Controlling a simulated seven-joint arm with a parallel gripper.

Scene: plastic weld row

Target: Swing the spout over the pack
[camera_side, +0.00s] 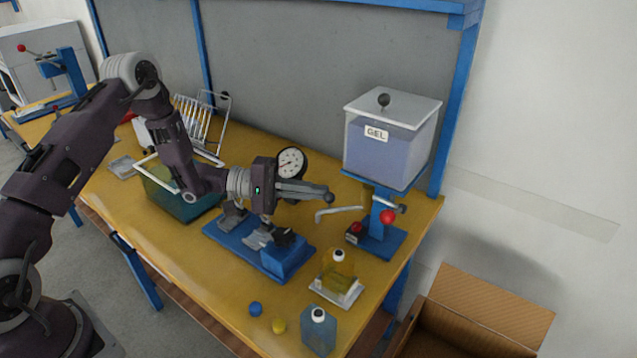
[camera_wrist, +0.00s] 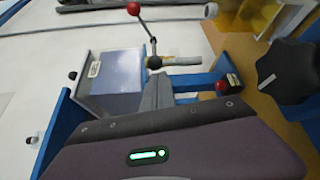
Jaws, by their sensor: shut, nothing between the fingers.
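The gel dispenser's pale spout (camera_side: 340,210) reaches left from its blue stand, its bent end left of the pack. It also shows in the wrist view (camera_wrist: 183,61). The pack (camera_side: 338,274) is a yellow-tinted clear container with a white-ringed neck, upright on a small white tray (camera_side: 340,293) in front of the stand. My gripper (camera_side: 326,197) is shut and empty, its tips close above the spout's free end in the side view; I cannot tell whether they touch. In the wrist view the finger (camera_wrist: 156,92) partly hides the stand.
The GEL tank (camera_side: 384,140) stands above a red-ball lever (camera_side: 387,216) and red button (camera_side: 356,227). A blue clamp fixture (camera_side: 285,258) and dial gauge (camera_side: 290,162) lie near my gripper. A blue bottle (camera_side: 319,330) and two caps (camera_side: 256,309) are at the front edge.

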